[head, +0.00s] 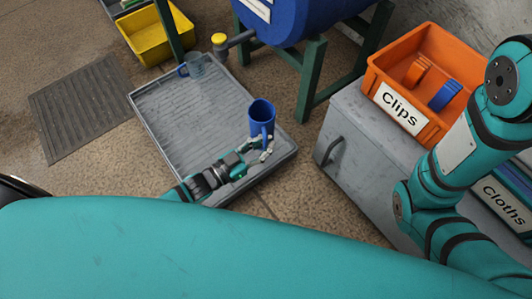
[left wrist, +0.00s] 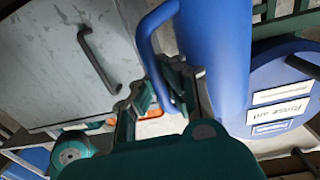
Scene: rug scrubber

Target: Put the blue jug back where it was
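The blue jug (head: 262,119) stands roughly upright at the right side of the grey tray (head: 152,126). I cannot tell whether its base touches the tray. My left gripper (head: 264,148) is at the jug's near side, on its handle. In the left wrist view the jug (left wrist: 216,50) is large, and its handle passes between the fingers (left wrist: 172,98), which look closed on it. A clear vessel with a blue handle (head: 196,66) sits at the tray's far end. My right gripper is out of view; only that arm shows.
A blue barrel (head: 290,20) on a green stand (head: 312,80) has a yellow-knobbed tap (head: 220,40) over the tray's far end. A grey cabinet (head: 350,160) at right bears an orange Clips bin (head: 425,60). A yellow bin (head: 152,42) and floor mat (head: 88,103) lie left.

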